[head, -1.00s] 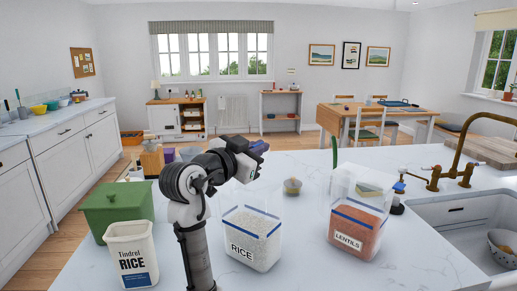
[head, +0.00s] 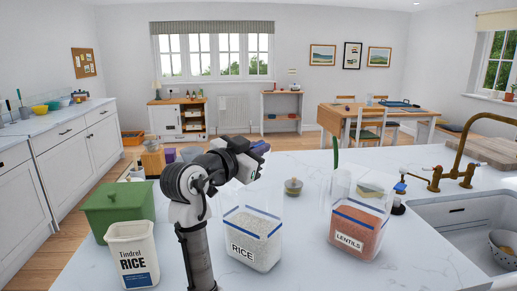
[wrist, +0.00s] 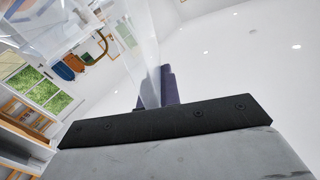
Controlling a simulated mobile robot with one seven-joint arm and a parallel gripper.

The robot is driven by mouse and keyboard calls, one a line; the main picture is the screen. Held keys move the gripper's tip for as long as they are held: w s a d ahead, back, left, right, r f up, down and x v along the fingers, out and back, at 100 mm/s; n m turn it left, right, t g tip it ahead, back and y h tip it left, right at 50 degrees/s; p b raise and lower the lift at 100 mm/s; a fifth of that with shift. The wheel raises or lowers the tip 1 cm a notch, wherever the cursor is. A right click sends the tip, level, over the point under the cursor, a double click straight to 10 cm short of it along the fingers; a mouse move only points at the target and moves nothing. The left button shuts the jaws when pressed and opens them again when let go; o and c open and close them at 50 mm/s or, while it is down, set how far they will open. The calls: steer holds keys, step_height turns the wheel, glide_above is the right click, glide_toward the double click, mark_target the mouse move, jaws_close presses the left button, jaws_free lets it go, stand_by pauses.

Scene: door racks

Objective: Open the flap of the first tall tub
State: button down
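Two tall clear tubs stand on the white counter. The one labelled RICE (head: 252,243) holds white grains and is nearer my gripper. The one labelled LENTILS (head: 356,230) holds orange-red lentils and stands to its right. My gripper (head: 256,153) is above and behind the RICE tub's top in the head view, with dark fingers. In the wrist view, a clear upright panel (wrist: 146,50) rises beside the dark purple fingertips (wrist: 171,86). I cannot tell whether the fingers touch or pinch it. The tub's flap is hard to make out in the head view.
A green lidded bin (head: 116,208) and a white Tindrel RICE container (head: 133,254) stand left of my arm. A small lidded pot (head: 293,187) sits behind the tubs. A brass tap (head: 462,153) and sink are at right. Counter between the tubs is clear.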

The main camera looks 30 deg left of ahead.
steer(key=c, duration=1.6)
jaws_free()
steer(key=s+a+b, duration=0.2)
steer(key=s+b, duration=0.2)
steer(key=s, duration=0.9)
steer(key=shift+s+a, duration=0.25)
steer(key=shift+s, duration=0.05)
